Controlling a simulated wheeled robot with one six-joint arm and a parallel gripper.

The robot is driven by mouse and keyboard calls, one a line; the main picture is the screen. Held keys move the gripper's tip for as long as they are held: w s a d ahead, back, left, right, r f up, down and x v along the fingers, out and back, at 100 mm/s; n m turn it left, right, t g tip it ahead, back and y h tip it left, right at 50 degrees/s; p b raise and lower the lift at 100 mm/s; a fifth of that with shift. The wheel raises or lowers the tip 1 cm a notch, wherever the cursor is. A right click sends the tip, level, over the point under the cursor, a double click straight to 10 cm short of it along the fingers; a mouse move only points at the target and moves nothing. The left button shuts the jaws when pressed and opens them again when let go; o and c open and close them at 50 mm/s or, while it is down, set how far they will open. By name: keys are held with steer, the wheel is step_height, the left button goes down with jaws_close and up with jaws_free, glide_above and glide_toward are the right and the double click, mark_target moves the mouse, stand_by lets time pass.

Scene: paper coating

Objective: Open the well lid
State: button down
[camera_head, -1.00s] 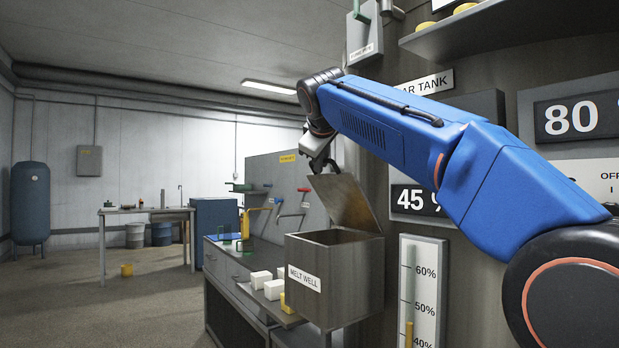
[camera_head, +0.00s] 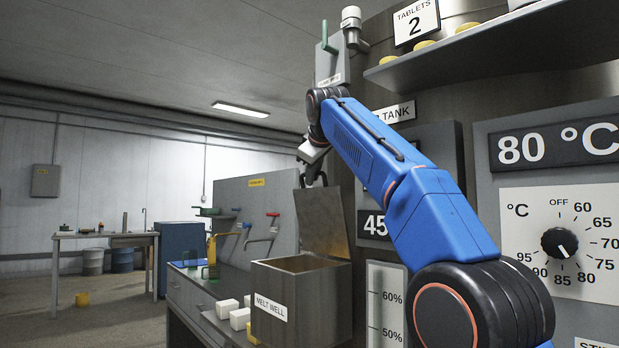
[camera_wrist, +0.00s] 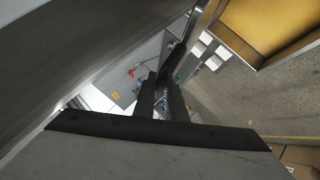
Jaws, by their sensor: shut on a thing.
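The melt well (camera_head: 300,305) is a brown metal box labelled "MELT WELL" at lower centre in the head view. Its lid (camera_head: 326,222) stands raised at the back right edge, steeply tilted, and the dark opening shows below it. My gripper (camera_head: 315,182) is at the lid's upper edge, shut on the lid. Its dark fingers also show in the wrist view (camera_wrist: 165,97). The exact grip contact is too small and dark to make out.
White blocks (camera_head: 239,318) lie on the bench left of the well. A grey panel with coloured taps (camera_head: 240,215) stands behind. The tank wall with a dial (camera_head: 560,243) and a shelf (camera_head: 480,45) bound the right side. Open floor lies at left.

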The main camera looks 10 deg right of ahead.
steer(key=c, duration=1.8)
jaws_free()
steer(key=v, duration=1.7)
steer(key=shift+s+r, duration=0.2)
steer(key=shift+r, duration=0.05)
